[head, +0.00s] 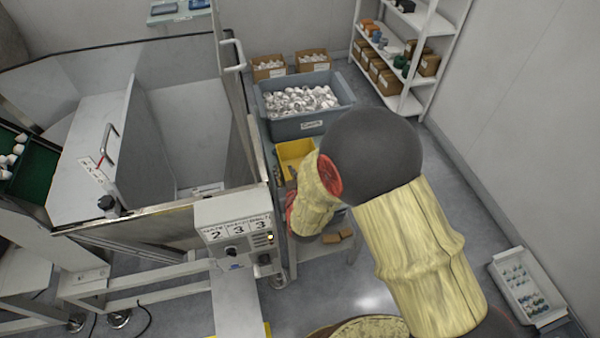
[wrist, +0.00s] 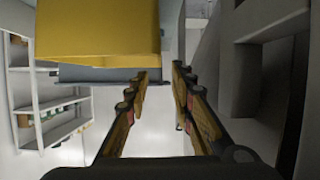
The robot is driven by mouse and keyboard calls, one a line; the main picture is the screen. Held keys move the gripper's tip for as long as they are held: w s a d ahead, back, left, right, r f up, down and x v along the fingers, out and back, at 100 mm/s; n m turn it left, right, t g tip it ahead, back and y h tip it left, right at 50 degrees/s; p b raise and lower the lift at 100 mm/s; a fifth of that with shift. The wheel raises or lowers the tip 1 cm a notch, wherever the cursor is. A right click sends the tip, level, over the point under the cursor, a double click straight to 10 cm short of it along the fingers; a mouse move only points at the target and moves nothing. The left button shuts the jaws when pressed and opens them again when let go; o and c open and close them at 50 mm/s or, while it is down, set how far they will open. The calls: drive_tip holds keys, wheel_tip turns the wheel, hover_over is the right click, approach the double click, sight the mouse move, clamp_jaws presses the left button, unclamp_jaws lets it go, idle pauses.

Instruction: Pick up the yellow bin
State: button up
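The yellow bin (head: 293,152) sits beside the machine, in front of the large grey bin, in the head view. My arm hides part of it. In the wrist view the yellow bin (wrist: 97,30) fills the upper left, with its right edge near the gap between my fingers. My gripper (wrist: 160,72) is open, its two fingers apart and nothing seen held between them. The left fingertip is close to the bin's lower right corner; I cannot tell if they touch. In the head view my arm mostly hides the gripper.
A large grey bin (head: 305,124) full of whitish parts stands behind. Cardboard boxes (head: 269,67) are at its back. A machine with a control box (head: 236,222) stands to the left. A white shelf (head: 405,103) is at the back right. A white tray (head: 528,287) lies lower right.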

drive_tip(key=f, duration=0.1)
drive_tip(key=f+b, duration=0.1)
drive_tip(key=f, duration=0.1)
drive_tip(key=shift+w+f, duration=0.1)
drive_tip(key=shift+w, duration=0.3)
drive_tip(key=b+x, duration=0.1)
drive_tip(key=x, duration=0.5)
drive_tip(key=shift+w+a+b, duration=0.15)
drive_tip(key=shift+w+b, duration=0.15)
drive_tip(key=shift+b, duration=0.05)
drive_tip(key=shift+c, duration=0.4)
clamp_jaws()
